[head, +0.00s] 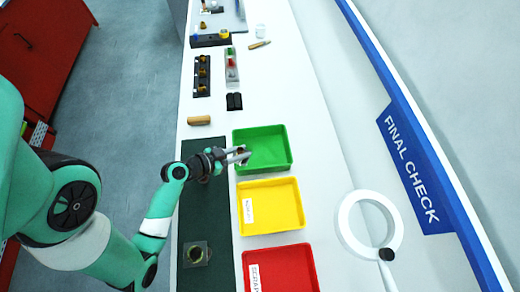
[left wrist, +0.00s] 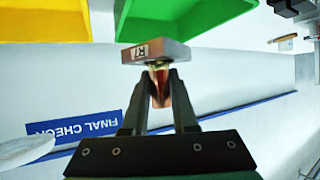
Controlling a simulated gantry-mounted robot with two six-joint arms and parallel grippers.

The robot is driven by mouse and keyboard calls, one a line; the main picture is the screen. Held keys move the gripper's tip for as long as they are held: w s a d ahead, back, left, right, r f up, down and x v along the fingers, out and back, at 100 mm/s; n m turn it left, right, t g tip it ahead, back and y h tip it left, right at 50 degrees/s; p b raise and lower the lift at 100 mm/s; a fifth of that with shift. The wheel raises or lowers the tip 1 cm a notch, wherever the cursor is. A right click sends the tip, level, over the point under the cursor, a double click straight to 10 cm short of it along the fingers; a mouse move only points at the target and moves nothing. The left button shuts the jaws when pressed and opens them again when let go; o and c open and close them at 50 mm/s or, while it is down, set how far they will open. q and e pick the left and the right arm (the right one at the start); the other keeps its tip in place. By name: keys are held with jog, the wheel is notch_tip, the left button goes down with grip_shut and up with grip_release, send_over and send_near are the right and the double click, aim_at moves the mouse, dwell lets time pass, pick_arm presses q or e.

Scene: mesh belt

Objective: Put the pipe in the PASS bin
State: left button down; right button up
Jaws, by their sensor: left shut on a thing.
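My left gripper (head: 243,154) is shut on the pipe (head: 241,152) at the left rim of the green bin (head: 283,133). In the left wrist view the jaws (left wrist: 160,88) grip the pipe's copper-coloured body (left wrist: 158,88), with a grey square plate (left wrist: 143,53) on its end bearing a small label. The green bin (left wrist: 185,15) also shows there, beyond the plate. No PASS label is readable; the gripper covers part of the green bin's left side. My right gripper is not in view.
A yellow bin (head: 285,205) and a red bin (head: 290,265) labelled SCRAP stand in line with the green one. A square plate with a ring (head: 195,253) lies on the dark green mat (head: 215,225). A ring lamp or magnifier (head: 345,220) stands at right.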

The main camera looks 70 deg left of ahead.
pick_arm(q)
jog(key=s+a+n+y, duration=0.1)
jog(key=s+a, duration=0.1)
jog(key=s, duration=0.1)
jog(key=b, duration=0.1)
send_over(261, 147)
jog(key=s, duration=0.1)
jog(key=f, duration=0.9)
jog(key=shift+s+d, duration=0.1)
jog(key=shift+d, duration=0.15)
jog(key=shift+w+a+f, duration=0.15)
jog(key=shift+w+f, duration=0.1)
jog(key=shift+w, duration=0.05)
jog(key=f, duration=0.1)
jog(key=f+b, duration=0.2)
jog(key=shift+w+a+f, duration=0.1)
jog(key=shift+w+f, duration=0.05)
jog(key=shift+w, duration=0.1)
jog(key=shift+s+f, duration=0.1)
jog(key=shift+f, duration=0.15)
jog(key=shift+r, duration=0.1)
